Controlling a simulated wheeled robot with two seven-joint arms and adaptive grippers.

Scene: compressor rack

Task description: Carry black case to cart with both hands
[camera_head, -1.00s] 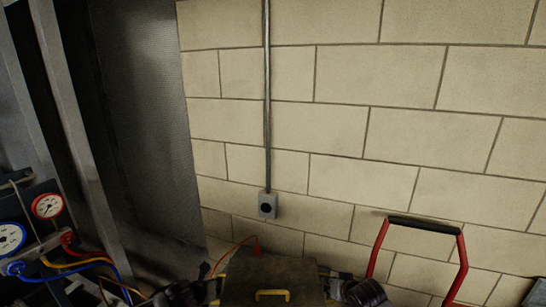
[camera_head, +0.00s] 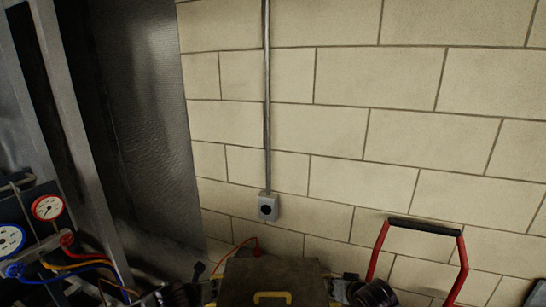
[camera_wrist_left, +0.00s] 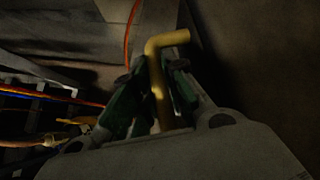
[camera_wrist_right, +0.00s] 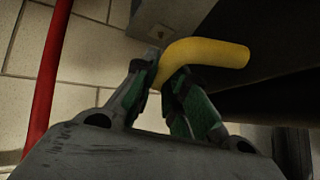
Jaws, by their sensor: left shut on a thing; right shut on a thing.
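The black case (camera_head: 270,276) shows at the bottom of the head view, with a yellow handle on its front and its lower part cut off. My left gripper (camera_head: 212,287) is at its left side, and my right gripper (camera_head: 335,285) is at its right side. In the left wrist view, my left gripper (camera_wrist_left: 158,92) is shut on a yellow side handle (camera_wrist_left: 165,45). In the right wrist view, my right gripper (camera_wrist_right: 165,82) is shut on the other yellow handle (camera_wrist_right: 215,52). The cart's red frame with a black grip bar (camera_head: 425,226) stands right of the case.
A metal rack (camera_head: 85,150) with a red gauge (camera_head: 47,207), a blue gauge (camera_head: 11,239) and coloured hoses stands at the left. A block wall (camera_head: 400,130) with a grey outlet box (camera_head: 267,207) is behind. An orange cable (camera_head: 240,243) runs behind the case.

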